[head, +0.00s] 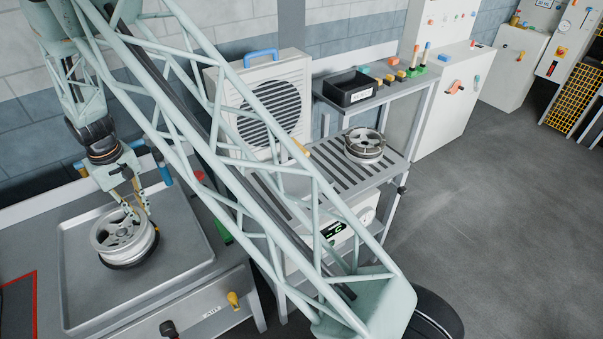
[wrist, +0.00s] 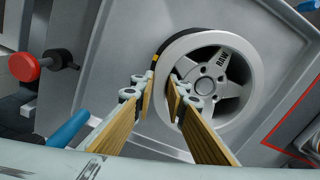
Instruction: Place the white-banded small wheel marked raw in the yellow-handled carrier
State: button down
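A light grey wheel (head: 120,232) with a pale rim lies flat on a grey metal tray (head: 185,240) at the left in the head view. In the wrist view the same wheel (wrist: 238,108) shows dark lettering on a spoke that seems to read RAW. A dark ring shows at its lower edge. My gripper (wrist: 162,88) is over the wheel's rim, one finger outside it and the other inside, with a gap between the pads. It also shows in the head view (head: 135,208). I cannot make out a yellow-handled carrier in either view.
A second wheel (head: 365,143) lies on a slatted rack (head: 330,160). A fan unit (head: 265,105) with a blue handle and a black bin (head: 350,88) stand behind. A yellow knob (head: 233,300) is on the bench front. A red knob (wrist: 23,67) is near the tray.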

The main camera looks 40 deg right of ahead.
jog(key=shift+r, duration=0.35)
jog(key=shift+r, duration=0.3)
jog(key=shift+r+p, duration=0.7)
jog(key=shift+r, duration=1)
jog(key=shift+r, duration=0.35)
jog(key=shift+r+p, duration=0.4)
jog(key=shift+r, duration=0.45)
